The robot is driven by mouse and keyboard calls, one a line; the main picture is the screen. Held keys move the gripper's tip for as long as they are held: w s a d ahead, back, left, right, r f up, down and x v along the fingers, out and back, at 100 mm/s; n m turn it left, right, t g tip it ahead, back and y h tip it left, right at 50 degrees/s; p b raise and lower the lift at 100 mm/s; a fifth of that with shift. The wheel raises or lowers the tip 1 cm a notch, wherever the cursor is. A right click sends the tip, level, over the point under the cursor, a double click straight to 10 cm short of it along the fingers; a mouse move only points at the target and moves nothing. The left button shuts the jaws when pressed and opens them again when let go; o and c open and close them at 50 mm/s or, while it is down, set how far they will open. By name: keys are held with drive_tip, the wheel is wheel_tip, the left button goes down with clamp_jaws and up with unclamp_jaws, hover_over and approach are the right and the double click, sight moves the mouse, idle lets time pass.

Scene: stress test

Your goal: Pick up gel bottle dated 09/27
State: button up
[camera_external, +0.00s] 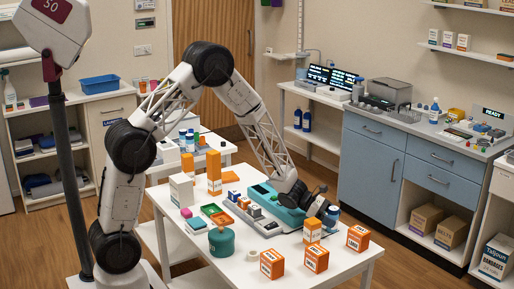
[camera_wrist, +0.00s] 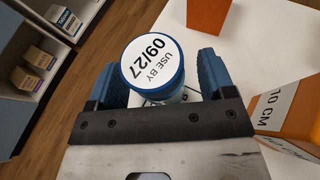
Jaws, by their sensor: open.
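The gel bottle (camera_wrist: 152,62) has a round white top reading "USE BY 09/27" and blue sides. In the wrist view it stands between the two blue fingers of my gripper (camera_wrist: 160,82). The fingers are open, with the bottle nearer the left finger and a gap at the right one. In the external view my gripper (camera_external: 318,205) is low over the right part of the white table, and the blue bottle (camera_external: 333,213) shows just beside it, partly hidden by the gripper.
Orange boxes stand close by: one (camera_external: 312,230) near my gripper, others (camera_external: 316,259), (camera_external: 358,238) and (camera_external: 271,263) along the table's front.

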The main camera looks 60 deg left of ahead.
idle(0.6)
drive_tip(key=c, duration=1.1)
drive_tip(key=shift+o, duration=0.2)
drive_tip(key=shift+r, duration=0.1)
drive_tip(key=shift+r, duration=4.85)
